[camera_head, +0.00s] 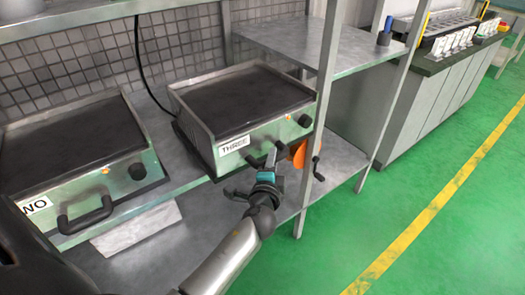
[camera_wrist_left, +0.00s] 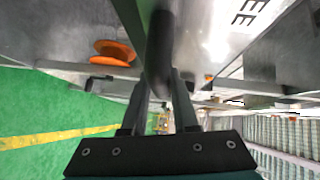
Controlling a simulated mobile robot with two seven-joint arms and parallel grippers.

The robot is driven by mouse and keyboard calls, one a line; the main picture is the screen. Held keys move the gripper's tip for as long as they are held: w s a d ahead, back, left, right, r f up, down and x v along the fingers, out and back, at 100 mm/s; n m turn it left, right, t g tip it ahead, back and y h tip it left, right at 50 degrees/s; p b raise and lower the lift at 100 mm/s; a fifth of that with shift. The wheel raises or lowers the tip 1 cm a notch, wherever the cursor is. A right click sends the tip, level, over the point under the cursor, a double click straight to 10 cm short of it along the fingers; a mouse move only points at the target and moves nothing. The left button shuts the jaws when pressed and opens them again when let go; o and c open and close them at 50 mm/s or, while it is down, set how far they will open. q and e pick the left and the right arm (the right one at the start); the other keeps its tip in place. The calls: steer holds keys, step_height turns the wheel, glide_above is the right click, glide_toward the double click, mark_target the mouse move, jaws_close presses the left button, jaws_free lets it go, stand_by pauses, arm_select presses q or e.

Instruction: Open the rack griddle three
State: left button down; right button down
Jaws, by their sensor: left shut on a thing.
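Griddle three (camera_head: 245,100) sits on the metal shelf, with a dark flat plate, a steel front and a white THREE label (camera_head: 234,145). A black knob (camera_head: 304,121) is on its front at the right. My left gripper (camera_head: 272,160) is at the front of this griddle, below and right of the label. In the left wrist view its two fingers (camera_wrist_left: 160,95) are closed on a dark rounded handle (camera_wrist_left: 159,45) of the griddle's front. My right gripper is not in view.
Griddle two (camera_head: 75,150) stands at the left with its black handle (camera_head: 86,216) sticking out. A steel post (camera_head: 327,85) and an orange round part (camera_head: 300,152) are just right of my left gripper. The green floor (camera_head: 440,170) is clear at the right.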

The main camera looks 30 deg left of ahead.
arm_select(q)
steer(key=s+d+b, duration=0.1)
steer(key=s+d, duration=0.2)
steer(key=d, duration=0.4)
steer(key=shift+d, duration=0.25)
steer(key=c, duration=0.7)
jaws_free()
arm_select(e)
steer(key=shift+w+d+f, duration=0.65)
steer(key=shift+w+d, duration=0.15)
arm_select(q)
steer(key=shift+s, duration=0.1)
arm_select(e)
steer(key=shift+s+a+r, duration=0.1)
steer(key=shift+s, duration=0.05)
